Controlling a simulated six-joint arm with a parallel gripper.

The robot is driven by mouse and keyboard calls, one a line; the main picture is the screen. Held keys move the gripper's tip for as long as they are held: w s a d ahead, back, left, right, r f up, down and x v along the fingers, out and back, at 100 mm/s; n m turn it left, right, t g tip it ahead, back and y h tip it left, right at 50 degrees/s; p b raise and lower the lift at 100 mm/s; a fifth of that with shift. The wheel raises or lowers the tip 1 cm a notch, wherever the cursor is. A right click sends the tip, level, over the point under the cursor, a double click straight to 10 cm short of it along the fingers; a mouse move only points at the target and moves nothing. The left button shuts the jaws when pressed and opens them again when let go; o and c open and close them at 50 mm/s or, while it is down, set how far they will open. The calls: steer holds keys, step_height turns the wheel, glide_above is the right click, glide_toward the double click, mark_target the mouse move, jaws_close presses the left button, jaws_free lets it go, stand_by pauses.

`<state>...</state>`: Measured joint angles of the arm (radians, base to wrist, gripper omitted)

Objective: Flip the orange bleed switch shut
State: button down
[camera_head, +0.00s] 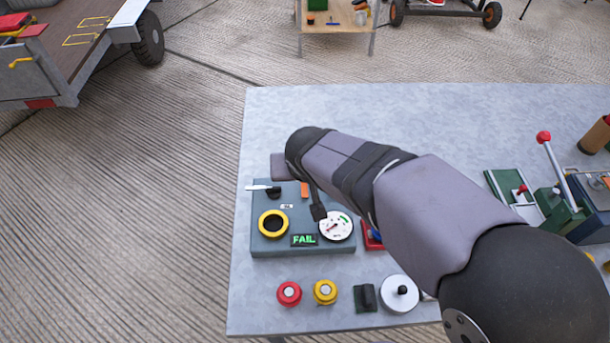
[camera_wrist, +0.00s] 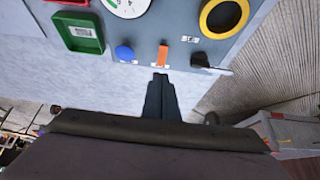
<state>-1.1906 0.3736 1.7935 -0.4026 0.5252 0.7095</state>
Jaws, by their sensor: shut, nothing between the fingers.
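The orange bleed switch (camera_head: 304,189) is a small upright-looking tab at the far edge of a blue-grey panel box (camera_head: 285,214). In the wrist view the switch (camera_wrist: 162,55) is between a blue button (camera_wrist: 124,53) and a black knob (camera_wrist: 199,60). My gripper (camera_wrist: 160,76) is shut and empty, its dark fingertips just short of the switch on its far side. I cannot tell whether they touch it. Which way the switch is thrown is unclear.
The panel carries a yellow-ringed black port (camera_head: 273,224), a dial gauge (camera_head: 336,226) and a green "FAIL" display (camera_head: 304,240). Red (camera_head: 289,293) and yellow (camera_head: 325,292) buttons stand in front. A red-knobbed lever (camera_head: 556,165) rises at right. The tabletop beyond the panel is clear.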

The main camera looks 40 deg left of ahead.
steer(key=s+d+r+b, duration=0.1)
steer(key=s+d+r, duration=0.4)
steer(key=r, duration=0.1)
steer(key=shift+r+b, duration=0.35)
steer(key=shift+w, duration=0.1)
steer(key=w+d+f+m+h+p, duration=0.1)
steer(key=w+d+p, duration=0.15)
steer(key=d, duration=0.45)
steer(key=w+d+f+m+g+h+p, duration=0.15)
steer(key=w+d, duration=0.25)
steer(key=d, duration=0.4)
steer(key=w+d+m+t+h+p, duration=0.1)
steer(key=w+d+m, duration=0.1)
steer(key=w+d, duration=0.35)
steer(key=s+d+f+m+g+p, duration=0.1)
steer(key=s+d, duration=0.3)
steer(key=d, duration=0.6)
steer(key=s+d+f+m+g+p, duration=0.1)
steer(key=s+d, duration=0.4)
steer(key=d, duration=0.6)
steer(key=shift+s+d+f+m+g+h+p, duration=0.2)
steer(key=shift+d+f+m+g+h+p, duration=0.15)
steer(key=shift+m+g+p, duration=0.75)
steer(key=shift+t, duration=0.25)
